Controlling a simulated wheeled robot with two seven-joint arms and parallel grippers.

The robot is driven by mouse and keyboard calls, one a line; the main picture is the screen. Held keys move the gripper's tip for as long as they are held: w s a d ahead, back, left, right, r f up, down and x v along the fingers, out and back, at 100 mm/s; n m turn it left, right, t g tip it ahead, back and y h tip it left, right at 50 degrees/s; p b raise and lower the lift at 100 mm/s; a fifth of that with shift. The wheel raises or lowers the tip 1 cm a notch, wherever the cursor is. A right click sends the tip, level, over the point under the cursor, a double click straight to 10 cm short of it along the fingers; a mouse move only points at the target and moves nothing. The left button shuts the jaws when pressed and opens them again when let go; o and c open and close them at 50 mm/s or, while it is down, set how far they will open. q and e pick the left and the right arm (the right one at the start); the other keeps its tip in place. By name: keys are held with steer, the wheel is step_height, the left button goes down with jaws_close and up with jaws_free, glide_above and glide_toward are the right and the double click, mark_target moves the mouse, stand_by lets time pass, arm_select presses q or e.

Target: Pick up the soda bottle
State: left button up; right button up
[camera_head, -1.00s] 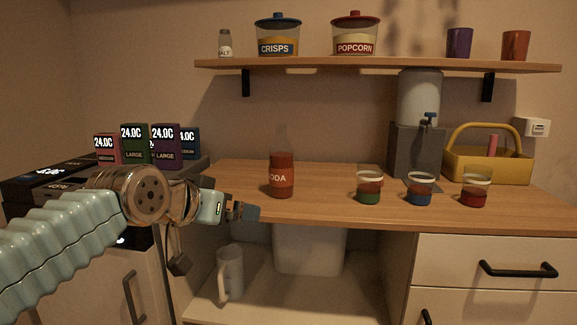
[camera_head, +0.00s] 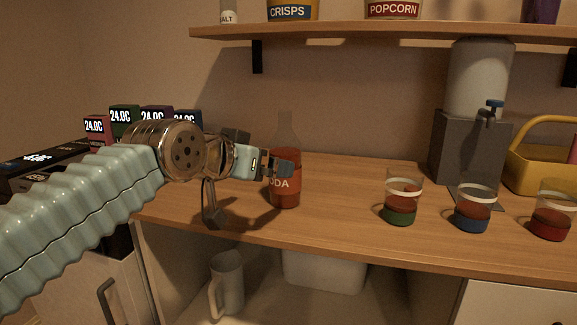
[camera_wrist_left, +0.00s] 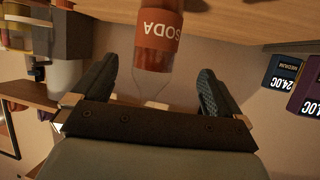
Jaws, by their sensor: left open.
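The soda bottle (camera_head: 285,190) stands upright on the wooden counter, with red-brown contents, a red label and a clear neck. My right gripper is not in view.
Glasses with green (camera_head: 402,200), blue (camera_head: 474,208) and red (camera_head: 552,212) bottoms stand right of the bottle. Behind them are a grey dispenser (camera_head: 465,150) and a yellow basket (camera_head: 540,170). A shelf (camera_head: 380,31) runs above.

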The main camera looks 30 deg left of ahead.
arm_select(q)
steer(key=x, duration=0.4)
steer(key=shift+w+f, duration=0.1)
steer(key=shift+w, duration=0.05)
steer(key=shift+d+p+x, duration=0.15)
steer(key=shift+p+x, duration=0.2)
steer(key=shift+x, duration=1)
steer(key=shift+d+p+x, duration=0.15)
steer(key=shift+p+x, duration=0.2)
steer(key=shift+x, duration=1.05)
steer(key=c, duration=1.5)
